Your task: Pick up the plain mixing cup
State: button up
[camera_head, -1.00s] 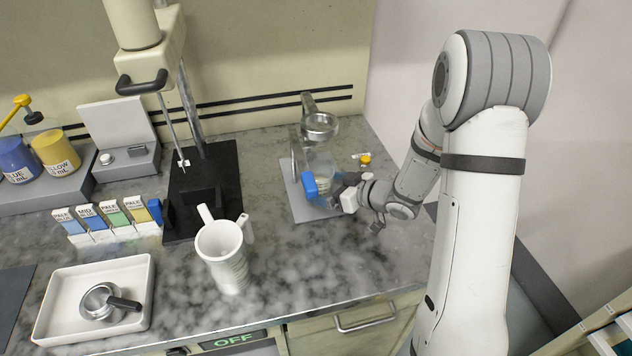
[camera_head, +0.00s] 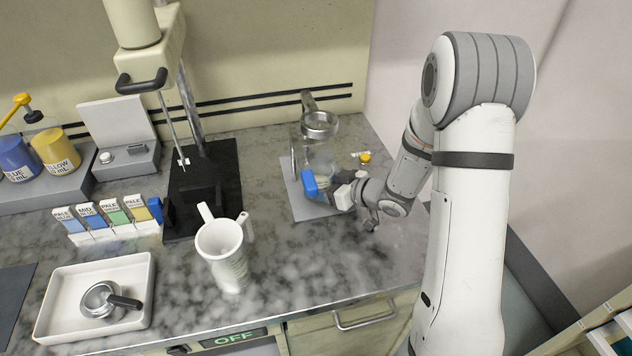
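A clear cup (camera_head: 322,164) with a blue handle-like part (camera_head: 309,185) stands on a grey mat at the back right, under a metal ring. I cannot tell whether this is the plain mixing cup. A white jug-like cup (camera_head: 222,247) with a spout and faint side markings stands upright at the front middle of the counter, well apart from my gripper. My gripper (camera_head: 334,193) is low at the right side of the clear cup, close to the blue part. The fingers are small and partly hidden, so contact and opening are unclear.
A white tray (camera_head: 52,319) holding a small metal pot (camera_head: 102,299) is at the front left. Several colour-labelled cards (camera_head: 105,217) and a mixer stand (camera_head: 203,172) are behind it. A small yellow-capped item (camera_head: 365,158) lies right of the mat. Counter between white cup and mat is clear.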

aim_at(332, 177)
jog(key=shift+r, duration=0.1)
jog(key=shift+r, duration=0.55)
jog(key=shift+s+d+r, duration=0.15)
jog(key=shift+d+r, duration=0.1)
jog(key=shift+r, duration=0.3)
jog(key=shift+s+d+r, duration=0.1)
jog(key=shift+d+r, duration=0.1)
jog(key=shift+r, duration=0.3)
jog(key=s+d, duration=0.3)
jog(key=d, duration=0.1)
jog(key=s+d+b, duration=0.1)
jog(key=s+d, duration=0.2)
jog(key=d, duration=0.2)
jog(key=s+d, duration=0.4)
jog(key=d, duration=0.1)
jog(key=shift+b, duration=0.35)
jog(key=shift+w+a, duration=0.1)
jog(key=o, duration=0.4)
jog(key=c, duration=0.7)
jog(key=shift+c, duration=0.2)
